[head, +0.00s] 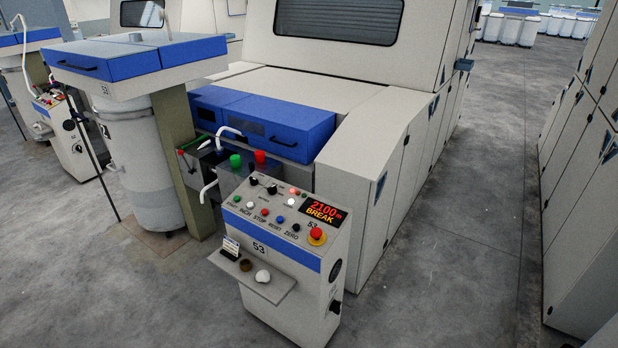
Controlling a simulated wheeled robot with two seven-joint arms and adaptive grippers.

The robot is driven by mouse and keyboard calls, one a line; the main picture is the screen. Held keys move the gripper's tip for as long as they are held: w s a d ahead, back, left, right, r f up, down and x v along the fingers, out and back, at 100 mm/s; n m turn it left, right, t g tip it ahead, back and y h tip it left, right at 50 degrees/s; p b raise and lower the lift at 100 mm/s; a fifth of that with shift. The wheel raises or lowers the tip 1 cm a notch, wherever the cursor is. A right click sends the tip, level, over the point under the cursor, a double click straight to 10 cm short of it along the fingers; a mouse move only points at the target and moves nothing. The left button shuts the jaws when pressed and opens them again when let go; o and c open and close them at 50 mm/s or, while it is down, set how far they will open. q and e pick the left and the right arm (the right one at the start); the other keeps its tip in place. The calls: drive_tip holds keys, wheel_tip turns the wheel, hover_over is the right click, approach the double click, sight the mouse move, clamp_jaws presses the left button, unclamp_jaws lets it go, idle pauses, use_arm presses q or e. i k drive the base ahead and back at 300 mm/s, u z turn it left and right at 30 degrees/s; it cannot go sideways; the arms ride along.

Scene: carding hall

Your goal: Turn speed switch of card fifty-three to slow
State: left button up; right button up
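The display (323,213) shows "2100" and "BREAK". Another black knob (335,306) is on the box's right side. Neither gripper is in view.
A row of coloured push buttons (265,212) and a red mushroom button (316,236) share the panel. A small shelf (268,292) juts out in front, holding a white ball (262,276) and other small items. Open floor (440,250) lies to the right.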

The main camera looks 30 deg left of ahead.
sight(254, 182)
drive_tip(key=z, duration=0.05)
drive_tip(key=i, duration=0.65)
drive_tip(key=u, duration=1.9)
